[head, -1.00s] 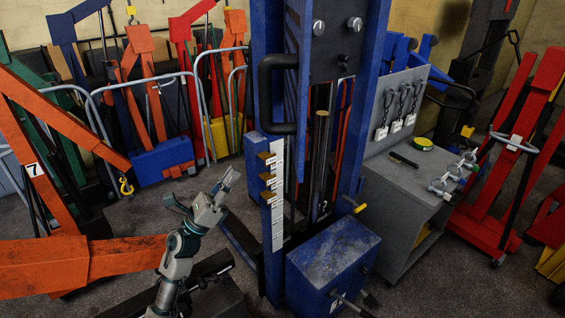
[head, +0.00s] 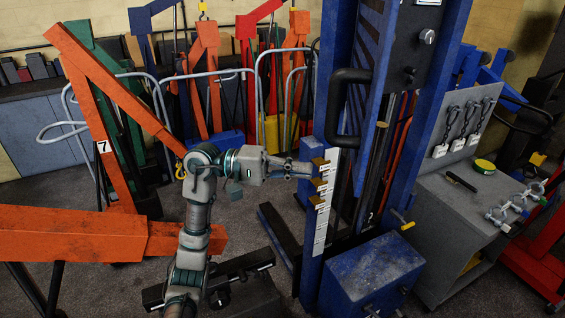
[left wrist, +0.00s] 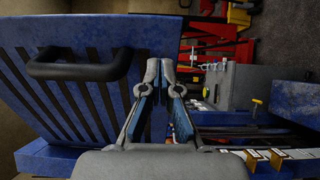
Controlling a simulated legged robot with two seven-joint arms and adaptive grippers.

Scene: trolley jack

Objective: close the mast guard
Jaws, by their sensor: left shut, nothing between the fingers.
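The mast guard (head: 367,95) is a blue slotted panel with a black bar handle (head: 345,108). It stands swung out at an angle from the blue mast (head: 437,70), with a gap between them. In the left wrist view the guard (left wrist: 120,32) fills the left side and its handle (left wrist: 78,66) crosses it. My left gripper (head: 308,169) is level in front of the mast, below the handle and by the labelled post. In the left wrist view its fingertips (left wrist: 160,70) are together and empty, overlapping the guard's free edge; contact cannot be told. My right gripper is out of view.
The white-labelled post with brown blocks (head: 319,190) is close to my left fingers. A blue box (head: 370,272) stands at the mast's foot. A grey tool cabinet (head: 455,205) is on the right. An orange beam (head: 75,233) lies across the left.

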